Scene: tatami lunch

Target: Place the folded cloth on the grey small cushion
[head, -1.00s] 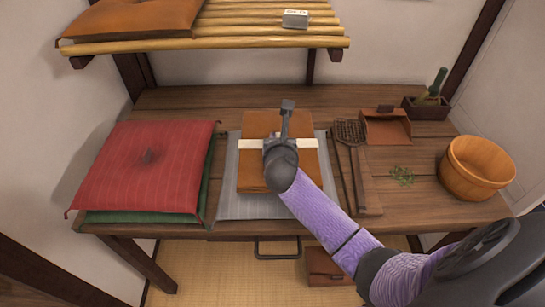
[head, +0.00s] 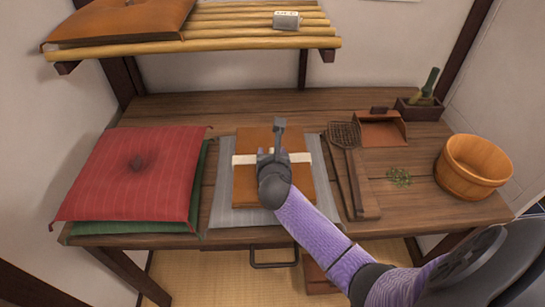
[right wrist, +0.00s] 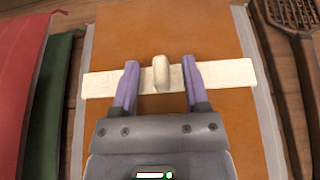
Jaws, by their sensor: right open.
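A flat brown folded piece (head: 301,185) with a cream band (head: 243,159) across it, which looks like the folded cloth, lies on a flat grey striped piece (head: 224,200) on the low table. I cannot tell whether the grey piece is a cushion or a mat. In the right wrist view, the cream band (right wrist: 232,73) carries an upright tab (right wrist: 161,74). My right gripper (right wrist: 160,80) is open over the band, with one finger on each side of the tab. In the head view, the right gripper (head: 279,132) hides part of the cloth. My left gripper is out of view.
A red cushion (head: 120,180) lies on a green one (head: 202,185) at left. A slatted shelf (head: 230,45) hangs above the back.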

